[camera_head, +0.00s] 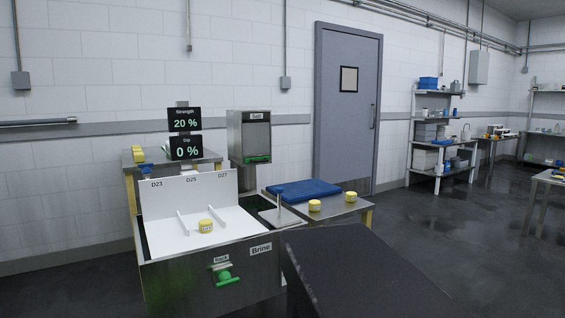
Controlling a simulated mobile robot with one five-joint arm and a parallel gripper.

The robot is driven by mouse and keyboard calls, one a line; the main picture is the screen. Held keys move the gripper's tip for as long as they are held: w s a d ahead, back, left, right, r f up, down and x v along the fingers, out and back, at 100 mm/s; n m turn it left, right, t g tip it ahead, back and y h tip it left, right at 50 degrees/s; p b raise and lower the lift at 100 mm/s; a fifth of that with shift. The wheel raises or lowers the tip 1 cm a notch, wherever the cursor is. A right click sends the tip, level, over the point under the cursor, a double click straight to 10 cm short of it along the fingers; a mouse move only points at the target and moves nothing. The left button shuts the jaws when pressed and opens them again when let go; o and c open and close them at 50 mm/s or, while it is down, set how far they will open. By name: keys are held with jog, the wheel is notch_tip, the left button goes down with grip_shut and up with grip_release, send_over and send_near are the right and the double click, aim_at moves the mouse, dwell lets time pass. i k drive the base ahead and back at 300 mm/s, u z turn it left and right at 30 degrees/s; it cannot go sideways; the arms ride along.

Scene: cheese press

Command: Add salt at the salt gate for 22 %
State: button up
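The steel salt hopper (249,125) stands behind the brine tank, with a "Salt" label near its top. A green bar (257,160) sits at its lower front edge. The upper display (184,119) reads Strength 20 %. The lower display (186,147) reads Dip 0 %. The steel brine tank (180,287) bears the labels "Brine" and "Rack" and has a green handle (224,278) on its front. A white rack (165,235) marked D23, D25 and D27 is at its top, with one yellow cheese (206,226) on it. My gripper does not show.
A steel table (335,207) right of the tank holds a blue cloth (303,190) and yellow cheeses (351,196). Another table with yellow pieces (138,154) stands behind the tank. A dark block fills the lower middle foreground. Open floor (440,235) lies to the right.

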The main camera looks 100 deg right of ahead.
aim_at(265, 158)
jog(key=u, duration=0.2)
jog(key=k, duration=0.4)
jog(key=z, duration=2.35)
jog(key=i, duration=0.65)
jog(key=z, duration=0.15)
jog(key=k, duration=0.9)
jog(key=u, duration=0.15)
jog(key=i, duration=0.7)
jog(key=z, duration=0.05)
